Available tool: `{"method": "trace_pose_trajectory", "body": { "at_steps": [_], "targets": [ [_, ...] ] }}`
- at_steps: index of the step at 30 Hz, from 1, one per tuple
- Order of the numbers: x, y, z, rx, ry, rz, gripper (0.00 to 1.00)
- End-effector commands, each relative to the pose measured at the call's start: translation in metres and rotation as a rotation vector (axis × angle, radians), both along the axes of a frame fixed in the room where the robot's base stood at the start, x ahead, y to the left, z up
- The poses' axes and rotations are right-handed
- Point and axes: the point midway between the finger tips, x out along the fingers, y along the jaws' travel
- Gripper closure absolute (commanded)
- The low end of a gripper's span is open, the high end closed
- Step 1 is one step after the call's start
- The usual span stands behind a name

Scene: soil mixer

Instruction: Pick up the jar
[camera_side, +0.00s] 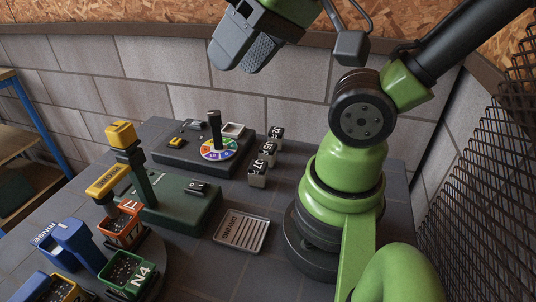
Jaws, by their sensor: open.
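Several small jar-like containers with dark labelled faces and pale lower parts stand in a row right of the dark platform. The nearest jar (257,173) reads roughly "U7", the middle jar (268,150) roughly "U5", and the far jar (275,132) is partly hard to read. I cannot tell which one is the task's jar. My gripper (241,62) hangs high at the top of the view, above and behind the row, apart from everything. Its grey fingers are open and I see nothing between them.
A green bin (128,274) and a blue bin (72,243) stand at front left. A metal tray (242,232) lies in front. A dark platform (180,153) carries a coloured dial (219,149). Mesh stands at right.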

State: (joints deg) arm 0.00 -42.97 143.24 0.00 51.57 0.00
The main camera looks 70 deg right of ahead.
Motion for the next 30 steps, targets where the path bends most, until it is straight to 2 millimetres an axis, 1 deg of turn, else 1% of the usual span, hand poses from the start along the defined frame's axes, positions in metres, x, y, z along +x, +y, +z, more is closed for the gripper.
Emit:
{"method": "trace_pose_trajectory", "body": {
  "at_steps": [9,10,13,14,21,24,26,29,30],
  "targets": [
    [0.000,0.000,0.000,0.000,0.000,0.000,0.57],
    [0.000,0.000,0.000,0.000,0.000,0.000,0.55],
    [0.000,0.000,0.000,0.000,0.000,0.000,0.32],
    [0.000,0.000,0.000,0.000,0.000,0.000,0.28],
    [0.000,0.000,0.000,-0.001,0.000,0.000,0.28],
    [0.005,-0.004,-0.002,-0.019,0.016,-0.003,0.28],
    [0.012,-0.011,-0.006,-0.048,0.039,-0.006,0.28],
    [0.029,-0.030,-0.018,-0.120,0.105,-0.007,0.28],
    [0.036,-0.040,-0.025,-0.153,0.140,-0.002,0.28]
  ]
}}
